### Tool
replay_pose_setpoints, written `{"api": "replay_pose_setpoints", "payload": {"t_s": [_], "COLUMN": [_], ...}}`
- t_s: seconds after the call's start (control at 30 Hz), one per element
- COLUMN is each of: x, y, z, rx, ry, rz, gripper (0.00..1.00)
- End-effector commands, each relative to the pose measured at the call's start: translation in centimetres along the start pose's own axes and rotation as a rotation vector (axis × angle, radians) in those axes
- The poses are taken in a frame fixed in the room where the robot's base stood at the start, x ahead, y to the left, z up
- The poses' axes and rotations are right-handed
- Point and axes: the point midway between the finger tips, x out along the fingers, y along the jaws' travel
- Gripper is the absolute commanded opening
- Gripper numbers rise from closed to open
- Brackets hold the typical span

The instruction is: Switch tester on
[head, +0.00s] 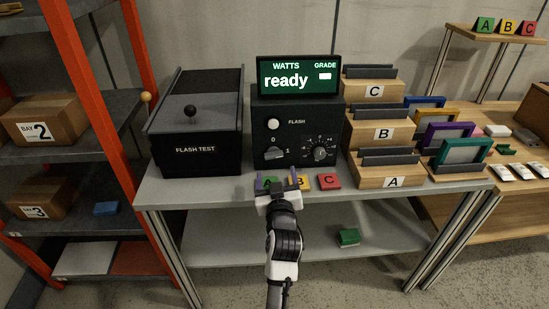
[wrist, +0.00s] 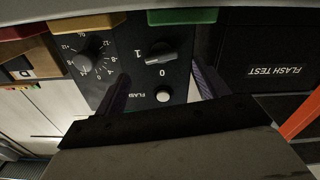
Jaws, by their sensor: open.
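The tester is a black box (head: 258,124) on the grey bench, with a lit green display (head: 299,77) reading "ready". Its rotary switch (head: 274,154) is low on the left of the panel, marked 0 and 1. In the wrist view, which is upside down, the switch (wrist: 160,54) has its handle lying towards the 1. A round white FLASH button (head: 273,124) sits above it. My gripper (head: 278,177) is open and empty in front of the panel, below the switch. In the wrist view its fingers (wrist: 160,72) spread either side of the switch and button, apparently touching neither.
A numbered dial (head: 320,153) is right of the switch. Coloured A, B, C blocks (head: 328,182) lie along the bench front near my gripper. A black FLASH TEST box (head: 195,155) stands left, and stepped wooden trays (head: 385,178) stand right.

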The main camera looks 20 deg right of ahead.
Motion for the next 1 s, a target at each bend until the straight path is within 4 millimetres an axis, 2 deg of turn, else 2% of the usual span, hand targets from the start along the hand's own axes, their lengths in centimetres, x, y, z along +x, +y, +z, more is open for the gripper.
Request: {"api": "replay_pose_setpoints", "payload": {"t_s": [0.1,0.3,0.5,0.77,1.0], "x": [2.5,5.2,6.3,6.3,6.3], "y": [0.1,0.1,0.0,0.0,0.0], "z": [-0.4,-0.2,-0.1,0.0,0.0], "rx": [-0.002,-0.001,0.0,0.0,0.0], "ry": [0.0,0.0,0.001,0.001,0.001], "rz": [0.0,0.001,0.001,0.001,0.001], "gripper": [0.73,0.73,0.73,0.73,0.41]}}
